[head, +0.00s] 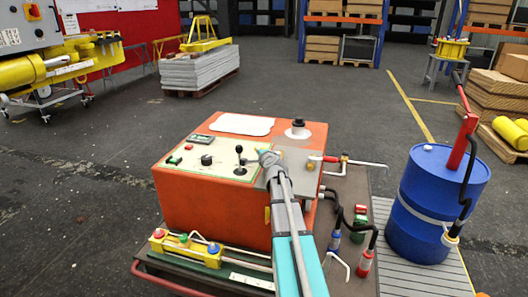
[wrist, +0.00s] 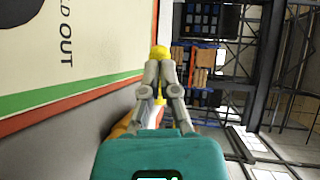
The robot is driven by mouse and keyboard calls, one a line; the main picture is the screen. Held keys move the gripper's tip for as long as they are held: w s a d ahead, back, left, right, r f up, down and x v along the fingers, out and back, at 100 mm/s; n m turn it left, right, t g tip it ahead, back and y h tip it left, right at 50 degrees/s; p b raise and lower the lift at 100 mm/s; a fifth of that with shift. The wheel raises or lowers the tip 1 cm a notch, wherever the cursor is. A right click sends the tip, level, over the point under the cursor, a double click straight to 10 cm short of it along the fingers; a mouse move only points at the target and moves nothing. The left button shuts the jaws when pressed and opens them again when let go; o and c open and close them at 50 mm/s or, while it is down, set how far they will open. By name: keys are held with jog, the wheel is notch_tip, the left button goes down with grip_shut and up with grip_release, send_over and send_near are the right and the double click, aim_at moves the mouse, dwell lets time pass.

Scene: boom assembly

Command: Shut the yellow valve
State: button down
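A yellow piece (wrist: 158,52) shows just beyond the fingertips in the wrist view, with a little more yellow between the fingers. I take it for part of the yellow valve, but most of it is hidden and I cannot tell whether the fingers touch it. My gripper (wrist: 160,72) has its two grey fingertips together. In the head view my gripper (head: 268,158) reaches over the orange box (head: 210,200), at the right edge of its control panel. A small yellow part (head: 267,215) shows beside my arm at the box's front; my arm hides what is behind it.
A red-handled valve with a bent pipe (head: 345,161) projects from the box's right side. Hoses and bottles (head: 362,245) stand below it. A blue drum (head: 435,205) with a red pump is at the right. A panel with lettering (wrist: 60,50) fills the wrist view's left.

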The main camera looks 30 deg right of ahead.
jog(key=shift+d, duration=0.1)
jog(key=s+a+r+p, duration=0.1)
jog(key=s+a, duration=0.2)
jog(key=s+a+p, duration=0.1)
jog(key=s+a, duration=0.2)
jog(key=a, duration=0.1)
jog(key=s+a+r, duration=0.1)
jog(key=s+a, duration=0.2)
jog(key=shift+a+r+p, duration=0.35)
jog(key=shift+a+p, duration=0.05)
jog(key=shift+w, duration=0.1)
dwell(0.6)
